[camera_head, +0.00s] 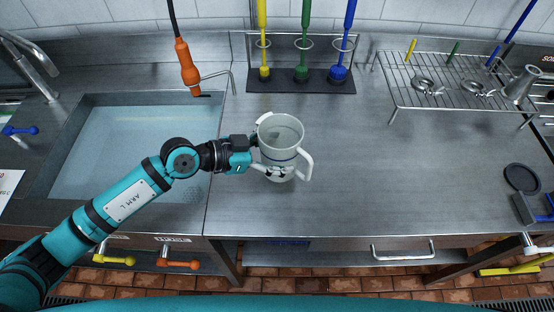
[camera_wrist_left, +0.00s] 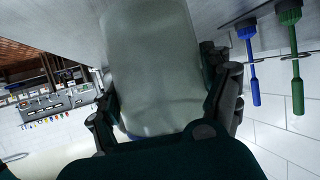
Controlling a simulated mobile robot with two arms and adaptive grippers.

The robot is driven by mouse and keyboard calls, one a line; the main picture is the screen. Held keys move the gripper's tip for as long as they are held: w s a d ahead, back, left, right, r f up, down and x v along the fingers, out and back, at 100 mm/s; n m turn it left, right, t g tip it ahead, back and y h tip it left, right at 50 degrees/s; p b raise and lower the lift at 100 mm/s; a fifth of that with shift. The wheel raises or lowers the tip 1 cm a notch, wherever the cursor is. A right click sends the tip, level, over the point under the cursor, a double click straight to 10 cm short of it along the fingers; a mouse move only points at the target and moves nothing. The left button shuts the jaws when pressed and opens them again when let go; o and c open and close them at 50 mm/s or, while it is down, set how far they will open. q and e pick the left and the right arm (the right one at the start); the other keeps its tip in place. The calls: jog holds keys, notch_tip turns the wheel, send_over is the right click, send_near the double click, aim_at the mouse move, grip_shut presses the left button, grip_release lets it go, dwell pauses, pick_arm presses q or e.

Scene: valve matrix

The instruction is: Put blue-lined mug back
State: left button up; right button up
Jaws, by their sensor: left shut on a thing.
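The blue-lined mug (camera_head: 283,158) is pale grey-white with a thin blue line around its body and a white handle on its right side. It is upright over the counter, right of the sink; I cannot tell whether its base touches the counter. My left gripper (camera_head: 257,154) comes from the left and is shut on the mug's side. In the left wrist view the mug (camera_wrist_left: 150,70) fills the space between the two fingers. My right gripper is not in view.
A wire rack (camera_head: 455,100) with metal parts and a metal cup (camera_head: 521,84) stands at the back right. Yellow, green and blue brushes (camera_head: 302,72) stand in a holder behind the mug. A water-filled sink (camera_head: 125,135) is left. The counter (camera_head: 390,180) right of the mug is clear.

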pick_arm(q)
jog(key=shift+w+f, duration=0.1)
jog(key=shift+w, duration=0.05)
notch_tip(320, 180, down, 3)
jog(key=shift+f, duration=0.2)
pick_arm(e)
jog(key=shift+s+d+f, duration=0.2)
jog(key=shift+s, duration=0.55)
pick_arm(q)
jog(key=o, duration=1.2)
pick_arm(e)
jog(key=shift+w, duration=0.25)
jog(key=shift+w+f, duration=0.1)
pick_arm(q)
jog(key=shift+b+v, duration=1.05)
jog(key=shift+v, duration=5)
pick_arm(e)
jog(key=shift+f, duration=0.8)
